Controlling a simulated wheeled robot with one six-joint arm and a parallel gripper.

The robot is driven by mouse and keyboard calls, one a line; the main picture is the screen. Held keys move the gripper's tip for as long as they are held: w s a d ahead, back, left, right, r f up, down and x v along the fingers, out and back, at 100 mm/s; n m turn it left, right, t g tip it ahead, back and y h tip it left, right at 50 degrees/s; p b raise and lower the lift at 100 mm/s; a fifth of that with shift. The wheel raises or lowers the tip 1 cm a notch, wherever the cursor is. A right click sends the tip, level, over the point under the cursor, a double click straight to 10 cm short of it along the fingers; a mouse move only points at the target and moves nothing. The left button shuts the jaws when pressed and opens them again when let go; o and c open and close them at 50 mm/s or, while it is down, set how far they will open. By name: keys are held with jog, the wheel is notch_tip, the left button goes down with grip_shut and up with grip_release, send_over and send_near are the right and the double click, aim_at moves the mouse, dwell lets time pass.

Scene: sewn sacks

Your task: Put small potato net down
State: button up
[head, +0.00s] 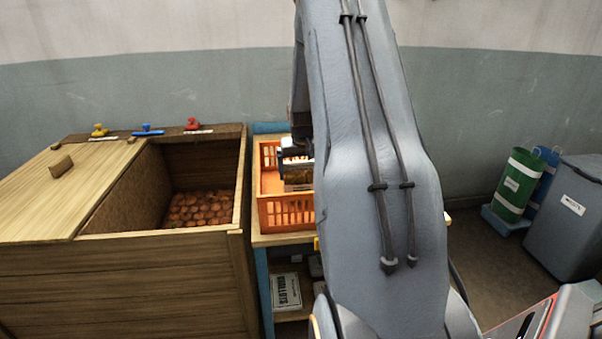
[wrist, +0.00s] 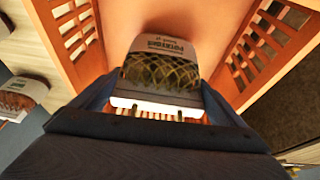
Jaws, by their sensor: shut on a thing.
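The small potato net (wrist: 160,71) has a dark mesh body, a pale printed label band at its far end and a white strip at the near end. In the wrist view, my gripper (wrist: 158,104) is shut on it, with fingers at both sides. It is inside the orange crate (wrist: 252,62), with the crate floor beyond it. In the head view, my gripper (head: 296,160) is over or in the orange crate (head: 287,216), partly hidden by my arm. I cannot tell whether the net touches the crate floor.
A wooden bin (head: 120,285) holding round reddish-brown produce (head: 199,209) stands left of the crate. The crate sits on a table with packages (head: 286,291) on a shelf below. A green bin (head: 519,184) and a grey bin (head: 568,212) stand at right.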

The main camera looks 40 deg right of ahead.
jog(key=shift+f, duration=0.6)
jog(key=o, duration=1.7)
jog(key=shift+f, duration=0.1)
jog(key=shift+c, duration=0.2)
jog(key=b+v, duration=0.3)
jog(key=v, duration=0.8)
jog(key=s+a+f+n+y, duration=0.1)
jog(key=s+a, duration=0.1)
jog(key=a, duration=0.7)
jog(key=s+a+f+n, duration=0.1)
jog(key=s+a+n, duration=0.15)
jog(key=a, duration=0.65)
jog(key=s+a+f+n+g, duration=0.1)
jog(key=s+a+f, duration=0.1)
jog(key=s+a, duration=0.6)
jog(key=s+a+f+n+g+y, duration=0.1)
jog(key=s+a+f, duration=0.2)
jog(key=s+a, duration=0.6)
jog(key=shift+s+a+g, duration=0.15)
jog(key=shift+a+g, duration=0.15)
jog(key=shift+a, duration=0.1)
